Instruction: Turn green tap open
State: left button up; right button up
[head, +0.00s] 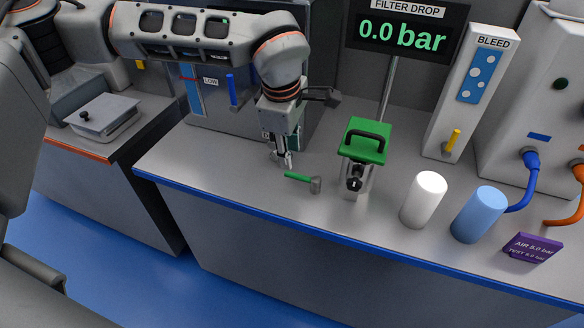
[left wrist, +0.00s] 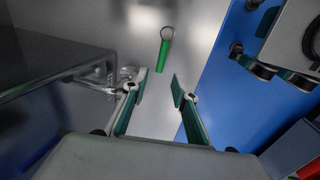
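The green tap shows as a green lever handle (head: 298,176) joined to a round metal body (head: 316,185) on the grey bench, near its front edge. In the left wrist view the green handle (left wrist: 162,57) lies ahead of the fingers, with the round metal part (left wrist: 167,33) at its far end. My left gripper (head: 282,161) points down just behind and left of the handle's free end. In the left wrist view the left gripper (left wrist: 159,88) has its fingers apart with nothing between them. My right gripper is not in view.
A green-topped canister (head: 366,141) with a black handle stands right of the tap. A blue tap lever (head: 232,90) is on the panel behind my left arm.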

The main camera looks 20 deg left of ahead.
aim_at(293, 174)
pick_arm(q)
jog(key=f, duration=0.3)
jog(key=w+f, duration=0.1)
jog(key=f, duration=0.3)
jog(key=shift+w+d+f+b, duration=0.1)
jog(key=shift+w+f+b, duration=0.1)
jog(key=shift+b, duration=0.2)
grip_shut()
